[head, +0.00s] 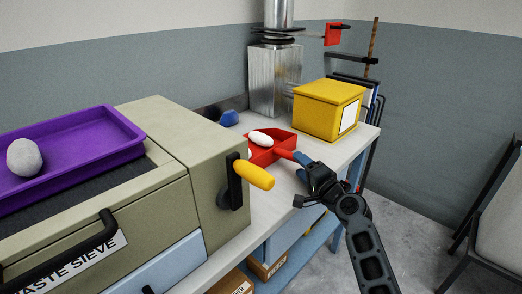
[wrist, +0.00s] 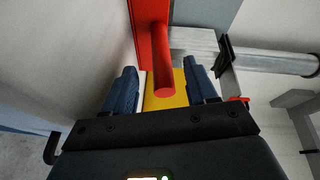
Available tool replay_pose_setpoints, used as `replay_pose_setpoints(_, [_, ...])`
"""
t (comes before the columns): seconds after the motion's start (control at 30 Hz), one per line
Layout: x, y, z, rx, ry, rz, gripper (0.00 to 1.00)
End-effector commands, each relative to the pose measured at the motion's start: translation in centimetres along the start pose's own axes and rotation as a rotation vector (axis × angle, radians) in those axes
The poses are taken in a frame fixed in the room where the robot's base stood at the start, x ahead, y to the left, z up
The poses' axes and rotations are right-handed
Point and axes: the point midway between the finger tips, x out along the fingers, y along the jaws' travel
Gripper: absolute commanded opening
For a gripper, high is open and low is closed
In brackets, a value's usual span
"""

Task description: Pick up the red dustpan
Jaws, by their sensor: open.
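The red dustpan (head: 284,140) lies on the white tabletop in the head view, with white lumps (head: 261,138) in or on it. Its handle points right, toward my gripper (head: 302,160). In the wrist view the dustpan (wrist: 152,38) runs up out of frame, and the rounded end of its handle shows between my two blue fingertips (wrist: 160,78). The jaws are open, with a gap visible on each side of the handle. Whether the handle lies fully between the fingers in depth is hard to tell.
A yellow box (head: 322,108) stands behind the dustpan, near a metal duct (head: 274,80). A beige waste sieve (head: 185,130) with a yellow-handled crank (head: 254,175) and a purple tray (head: 90,145) is at left. A blue object (head: 229,118) lies behind.

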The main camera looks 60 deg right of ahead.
Motion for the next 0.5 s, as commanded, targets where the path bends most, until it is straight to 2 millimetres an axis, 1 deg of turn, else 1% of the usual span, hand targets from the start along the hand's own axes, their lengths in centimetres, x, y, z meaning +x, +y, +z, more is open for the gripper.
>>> replay_pose_setpoints(0.17, [2.5, -0.5, 0.0, -0.001, -0.001, -0.001, 0.57])
replay_pose_setpoints(0.3, [4.2, -0.2, 0.1, 0.000, -0.001, 0.000, 0.57])
replay_pose_setpoints(0.4, [4.9, -0.2, 0.1, -0.001, -0.001, 0.000, 0.57])
replay_pose_setpoints(0.5, [5.0, -0.1, 0.2, -0.001, -0.001, 0.001, 0.57])
